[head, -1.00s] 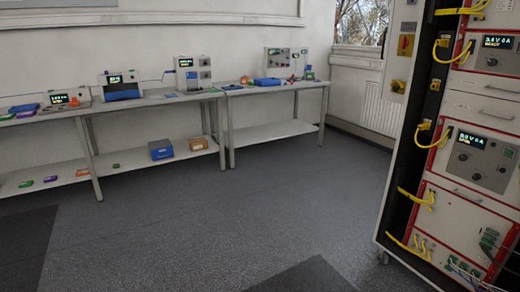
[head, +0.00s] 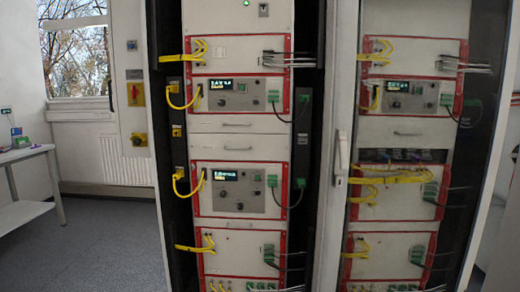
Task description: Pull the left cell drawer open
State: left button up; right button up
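Two cabinet columns stand side by side. The left column holds a shut, pale drawer front (head: 238,118) with a thin grey handle, and a plain pale panel (head: 238,147) just below it. I cannot tell for certain which of these is the left cell drawer; no label is readable. The right column has a similar shut drawer front (head: 405,125) with a handle. Below that is a dark slot (head: 402,156) with small bluish items, seen unclearly. Neither of my grippers shows.
Red-framed modules with lit displays, such as the upper left one (head: 222,94), carry yellow and black cables at their sides. A white door frame with a handle (head: 341,160) stands between the columns. A bench (head: 25,153) stands far left, with clear floor (head: 110,235) beside it.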

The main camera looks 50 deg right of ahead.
aim_at(203, 146)
jog(key=i+z, duration=0.35)
jog(key=i, duration=0.15)
jog(key=i+z, duration=0.35)
jog(key=i+l+z, duration=0.2)
jog(key=i, duration=0.5)
jog(key=i+j+z, duration=0.15)
jog(key=i, duration=0.6)
jog(key=i+j+z, duration=0.2)
jog(key=i, duration=0.5)
jog(key=l, duration=0.1)
